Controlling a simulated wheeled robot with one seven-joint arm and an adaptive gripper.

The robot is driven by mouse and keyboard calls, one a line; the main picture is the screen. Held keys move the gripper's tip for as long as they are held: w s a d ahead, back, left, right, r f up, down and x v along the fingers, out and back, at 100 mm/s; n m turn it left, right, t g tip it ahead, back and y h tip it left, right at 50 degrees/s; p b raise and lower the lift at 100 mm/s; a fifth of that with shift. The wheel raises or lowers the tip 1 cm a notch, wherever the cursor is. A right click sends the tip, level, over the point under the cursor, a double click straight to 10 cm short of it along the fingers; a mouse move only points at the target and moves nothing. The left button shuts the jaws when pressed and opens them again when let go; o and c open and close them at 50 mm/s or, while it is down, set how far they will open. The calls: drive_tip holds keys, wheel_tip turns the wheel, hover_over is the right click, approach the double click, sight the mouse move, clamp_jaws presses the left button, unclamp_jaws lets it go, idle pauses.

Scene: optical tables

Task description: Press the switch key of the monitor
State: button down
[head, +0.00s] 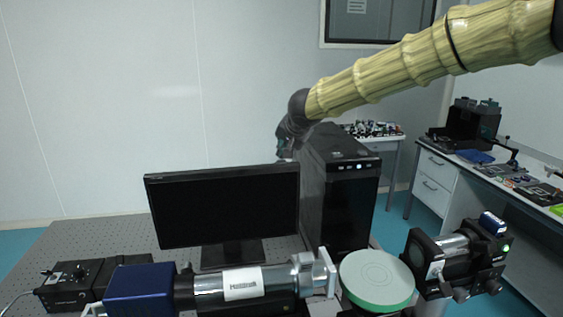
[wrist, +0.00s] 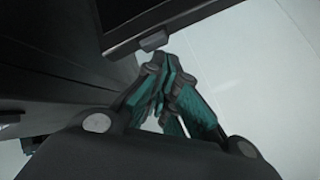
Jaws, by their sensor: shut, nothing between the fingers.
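The black monitor (head: 225,208) stands on the optical table with its dark screen facing the head camera. My gripper (head: 284,153) is at its upper right corner, and the fingertips are partly hidden there. In the wrist view, my gripper (wrist: 165,62) has its teal and grey fingers together with nothing between them. The monitor's dark edge (wrist: 165,16) crosses the top of that view. A small grey tab (wrist: 153,41), which looks like the switch key, sticks out from this edge close to the fingertips. I cannot tell whether they touch.
A black computer tower (head: 346,195) stands right of the monitor, under my arm; it seems to fill the left of the wrist view (wrist: 60,75). A laser-like cylinder (head: 245,282), a green-rimmed round disc (head: 377,279) and an optical device (head: 455,260) are in front.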

sight(281, 161)
wheel_tip(281, 161, up, 6)
drive_tip(key=shift+p, duration=1.15)
idle(1.2)
drive_tip(key=r+m+p, duration=0.1)
drive_tip(key=m+p, duration=0.3)
drive_tip(key=m, duration=0.1)
drive_tip(key=a+r+m+g+p, duration=0.1)
drive_tip(key=m+p, duration=0.3)
drive_tip(key=m, duration=0.2)
drive_tip(key=a+r+m+p, duration=0.1)
drive_tip(key=m+p, duration=0.3)
drive_tip(key=m, duration=0.2)
drive_tip(key=shift+s+r+g, duration=0.1)
drive_tip(key=shift+r+g, duration=0.1)
drive_tip(key=shift+g, duration=0.2)
drive_tip(key=shift+f, duration=0.15)
drive_tip(key=shift+a+f+b, duration=0.1)
drive_tip(key=shift+f+b, duration=2.2)
drive_tip(key=shift+f, duration=1.95)
